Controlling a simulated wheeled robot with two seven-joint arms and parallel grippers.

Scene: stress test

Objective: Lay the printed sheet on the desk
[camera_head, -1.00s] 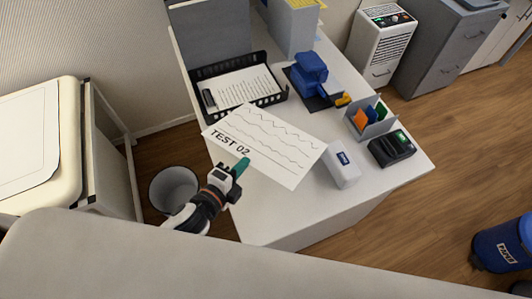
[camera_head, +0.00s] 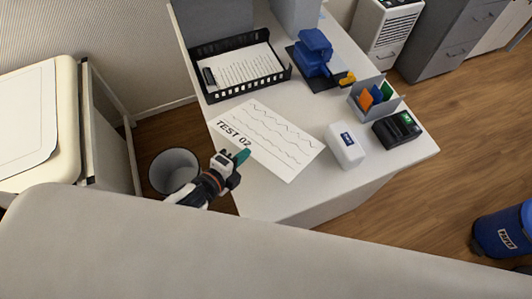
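The printed sheet (camera_head: 268,142) is white, with the words TEST 02 along its left edge and several wavy lines. It looks flat, on or very close to the desk (camera_head: 281,205), between the black tray and the white box. My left gripper (camera_head: 241,158) is at the sheet's near left edge, with its teal fingertips overlapping that edge. It looks shut on the sheet, though the finger gap is hard to see. My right gripper is not in view.
A black tray (camera_head: 283,74) holding papers stands behind the sheet. A white box (camera_head: 345,149), a black device (camera_head: 398,131), a card holder (camera_head: 373,97) and a blue device (camera_head: 314,48) stand to the right. A bin (camera_head: 174,169) stands on the floor at left.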

